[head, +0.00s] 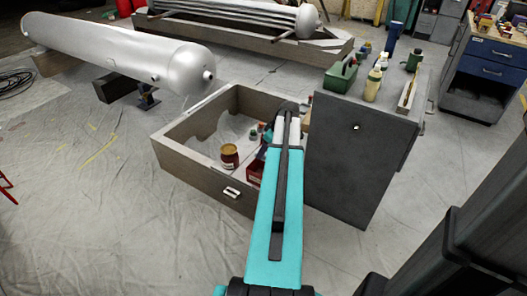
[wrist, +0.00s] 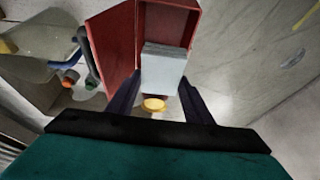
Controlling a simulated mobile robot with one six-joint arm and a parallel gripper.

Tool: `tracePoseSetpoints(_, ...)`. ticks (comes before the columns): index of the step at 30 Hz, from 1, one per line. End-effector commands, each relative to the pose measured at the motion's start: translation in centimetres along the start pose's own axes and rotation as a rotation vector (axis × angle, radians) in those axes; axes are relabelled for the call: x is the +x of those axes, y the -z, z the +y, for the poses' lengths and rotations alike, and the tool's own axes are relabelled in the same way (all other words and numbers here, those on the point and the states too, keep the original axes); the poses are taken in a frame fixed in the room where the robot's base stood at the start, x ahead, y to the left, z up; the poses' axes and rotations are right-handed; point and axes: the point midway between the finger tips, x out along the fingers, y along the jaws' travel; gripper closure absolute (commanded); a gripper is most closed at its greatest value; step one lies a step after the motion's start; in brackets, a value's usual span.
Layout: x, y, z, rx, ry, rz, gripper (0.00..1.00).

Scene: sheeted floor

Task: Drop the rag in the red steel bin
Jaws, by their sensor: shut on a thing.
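The red steel bin (wrist: 190,22) stands below my gripper in the wrist view, with a red panel like an open lid at its left. In the head view a red part of it (head: 255,172) shows inside the grey drawer, partly hidden by my arm. My gripper (wrist: 163,86) is shut on a pale grey, folded piece, which looks like the rag (wrist: 165,67). The rag overlaps the bin's opening in the wrist view; I cannot tell its height above it. My arm hides the gripper and rag in the head view.
The bin is in an open drawer (head: 205,182) with a brown jar (head: 229,155). A yellow round top (wrist: 154,104) shows near my fingers. A dark cabinet (head: 352,160) with bottles and a green caddy (head: 341,75) stands right. A silver tank (head: 120,48) lies left.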

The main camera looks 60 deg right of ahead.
Motion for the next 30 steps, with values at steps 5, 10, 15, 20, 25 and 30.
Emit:
tracePoseSetpoints(5,1.5,-0.6,0.0,0.000,0.001,0.000,0.72)
tracePoseSetpoints(10,2.8,-1.1,0.0,-0.001,0.000,0.000,0.72)
tracePoseSetpoints(15,4.0,-1.6,0.0,-0.001,0.000,0.001,0.72)
tracePoseSetpoints(20,4.9,-2.0,0.0,-0.001,0.000,0.001,0.72)
tracePoseSetpoints(25,5.4,-2.2,0.0,-0.001,0.000,0.001,0.72)
tracePoseSetpoints(30,5.5,-2.2,0.0,-0.001,0.000,0.001,0.72)
